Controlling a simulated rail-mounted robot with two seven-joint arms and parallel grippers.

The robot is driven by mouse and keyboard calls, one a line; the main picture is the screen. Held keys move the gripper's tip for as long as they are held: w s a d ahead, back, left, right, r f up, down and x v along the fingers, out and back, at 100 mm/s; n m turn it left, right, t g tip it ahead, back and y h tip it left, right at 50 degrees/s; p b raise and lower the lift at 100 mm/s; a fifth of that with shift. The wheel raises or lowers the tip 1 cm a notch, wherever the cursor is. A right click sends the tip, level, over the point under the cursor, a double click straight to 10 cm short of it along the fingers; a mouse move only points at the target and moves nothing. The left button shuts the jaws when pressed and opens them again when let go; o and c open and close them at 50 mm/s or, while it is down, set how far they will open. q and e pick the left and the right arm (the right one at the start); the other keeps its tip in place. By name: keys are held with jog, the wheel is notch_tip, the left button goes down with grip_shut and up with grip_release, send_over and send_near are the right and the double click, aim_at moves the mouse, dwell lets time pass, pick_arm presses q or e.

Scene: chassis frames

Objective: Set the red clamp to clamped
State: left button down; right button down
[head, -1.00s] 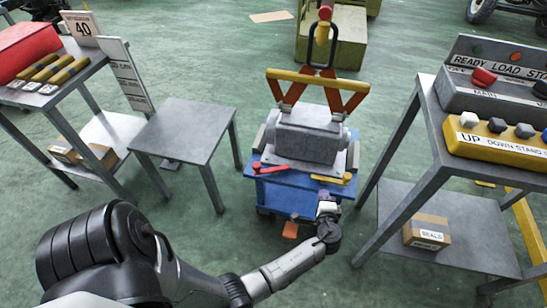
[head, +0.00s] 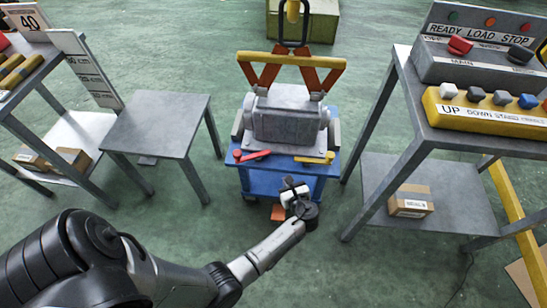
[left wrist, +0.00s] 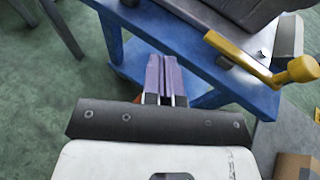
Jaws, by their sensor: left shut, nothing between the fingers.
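The red clamp (head: 252,156) is a short red lever with a round knob, at the front left of the blue cart's (head: 262,182) top. It lies low, with its knob to the left; whether it is clamped I cannot tell. A yellow clamp (head: 315,159) sits at the front right of the same top and shows large in the left wrist view (left wrist: 243,55). My left gripper (head: 289,184) is shut and empty, just in front of the cart, right of the red clamp. Its fingers (left wrist: 166,78) point at the cart's edge. The red clamp is outside the left wrist view. My right gripper is not seen.
A grey machine block (head: 286,118) sits on the cart under a yellow bar on orange supports. An orange pedal (head: 278,212) sticks out low in front. A bare grey table (head: 160,122) stands left, and a control stand (head: 400,120) with switches stands right.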

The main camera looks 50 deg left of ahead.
aim_at(274, 162)
pick_arm(q)
jog(key=shift+a, duration=0.1)
dwell(0.4)
jog(key=b+x, duration=0.2)
jog(key=x, duration=0.2)
jog(key=b+x, duration=0.2)
jog(key=x, duration=0.2)
jog(key=b+x, duration=0.2)
jog(key=x, duration=0.2)
jog(key=shift+w+a+r, duration=0.15)
jog(key=shift+a+r, duration=0.1)
jog(key=shift+w+a+r+b, duration=0.15)
jog(key=shift+w+a+b, duration=0.1)
jog(key=shift+a+b, duration=0.4)
jog(key=shift+a, duration=0.1)
